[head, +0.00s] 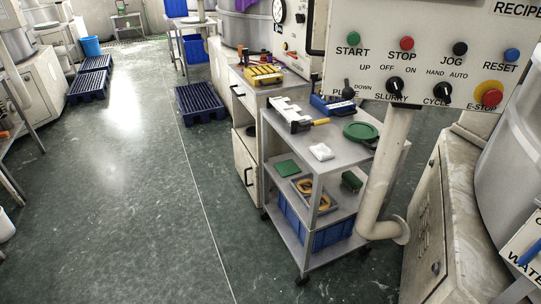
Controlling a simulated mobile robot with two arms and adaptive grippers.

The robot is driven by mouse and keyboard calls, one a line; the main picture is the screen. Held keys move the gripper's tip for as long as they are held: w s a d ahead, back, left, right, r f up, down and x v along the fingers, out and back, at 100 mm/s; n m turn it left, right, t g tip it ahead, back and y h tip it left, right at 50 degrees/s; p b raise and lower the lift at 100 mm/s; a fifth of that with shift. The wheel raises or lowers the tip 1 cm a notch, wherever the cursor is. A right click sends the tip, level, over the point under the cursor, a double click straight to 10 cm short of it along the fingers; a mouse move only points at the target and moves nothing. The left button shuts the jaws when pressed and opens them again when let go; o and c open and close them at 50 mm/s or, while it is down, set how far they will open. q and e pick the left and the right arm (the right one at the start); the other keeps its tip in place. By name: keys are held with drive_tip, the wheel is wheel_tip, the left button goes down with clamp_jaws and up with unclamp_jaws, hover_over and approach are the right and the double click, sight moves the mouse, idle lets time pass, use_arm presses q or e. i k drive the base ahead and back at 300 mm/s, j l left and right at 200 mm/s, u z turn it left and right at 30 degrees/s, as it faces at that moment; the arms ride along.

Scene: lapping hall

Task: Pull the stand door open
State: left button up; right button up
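A pale metal stand (272,93) with tools on top is right of the middle in the head view, partly behind a grey cart. Its front faces left. A pale door (243,160) is low on this front, with a small dark handle (248,176) near its lower part. I cannot tell whether the door is fully shut or slightly ajar. Neither of my grippers is in view.
The grey cart (350,211) stands close at the stand's right, holding tools and a blue crate (335,236). A control panel (420,50) on a thick post (388,170) is in front. Blue pallets (199,103) lie beyond. The floor (130,200) to the left is clear.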

sight(246, 167)
drive_tip(key=i+u, duration=0.15)
drive_tip(key=i, duration=0.35)
drive_tip(key=i+l+u, duration=0.2)
drive_tip(key=i, duration=0.3)
